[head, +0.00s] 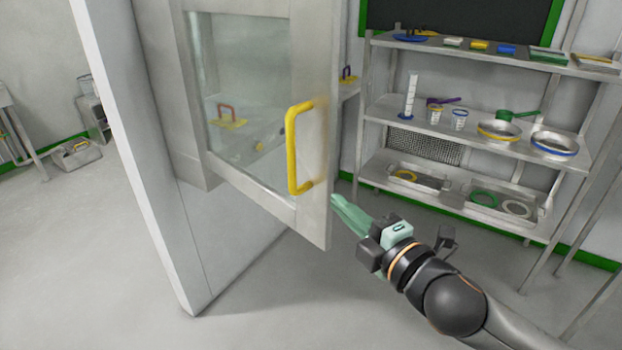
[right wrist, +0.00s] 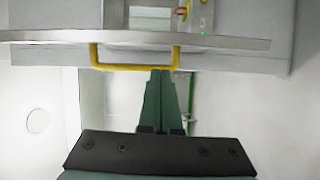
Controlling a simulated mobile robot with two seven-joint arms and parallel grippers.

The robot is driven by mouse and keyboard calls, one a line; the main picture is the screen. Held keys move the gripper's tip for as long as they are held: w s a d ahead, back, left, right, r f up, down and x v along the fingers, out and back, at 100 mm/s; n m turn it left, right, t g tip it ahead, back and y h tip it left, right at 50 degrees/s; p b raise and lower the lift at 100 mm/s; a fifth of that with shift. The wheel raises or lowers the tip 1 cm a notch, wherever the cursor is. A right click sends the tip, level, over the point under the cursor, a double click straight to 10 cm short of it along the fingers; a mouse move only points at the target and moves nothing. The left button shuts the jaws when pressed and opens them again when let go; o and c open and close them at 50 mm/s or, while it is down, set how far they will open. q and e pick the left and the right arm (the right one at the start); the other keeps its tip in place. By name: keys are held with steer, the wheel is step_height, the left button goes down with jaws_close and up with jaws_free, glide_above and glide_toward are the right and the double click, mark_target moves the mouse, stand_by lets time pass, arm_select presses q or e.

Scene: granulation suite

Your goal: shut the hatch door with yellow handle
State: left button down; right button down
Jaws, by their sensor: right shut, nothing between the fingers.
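The hatch door (head: 312,130) is a metal-framed glass panel that stands open, swung out from the wall unit. Its yellow handle (head: 291,150) is a vertical bar on the frame near the free edge. My right gripper (head: 336,203) is shut and empty, with green fingers close to the lower part of the door's free edge. In the right wrist view the fingertips (right wrist: 160,74) appear next to the yellow handle (right wrist: 133,68); I cannot tell whether they touch the door. My left gripper is in neither view.
A steel shelf rack (head: 480,130) with cups, sieves and trays stands at the right behind my right arm. A white wall panel (head: 130,150) stands at the left of the door. The floor (head: 260,310) below the door is clear.

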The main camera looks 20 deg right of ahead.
mark_target(312, 173)
steer(key=x, duration=0.2)
steer(key=r+b+x, duration=0.1)
steer(key=x, duration=0.5)
steer(key=shift+w+r, duration=0.15)
steer(key=shift+w, duration=0.05)
steer(key=shift+w+a, duration=0.2)
steer(key=shift+w, duration=0.45)
steer(key=shift+d, duration=0.1)
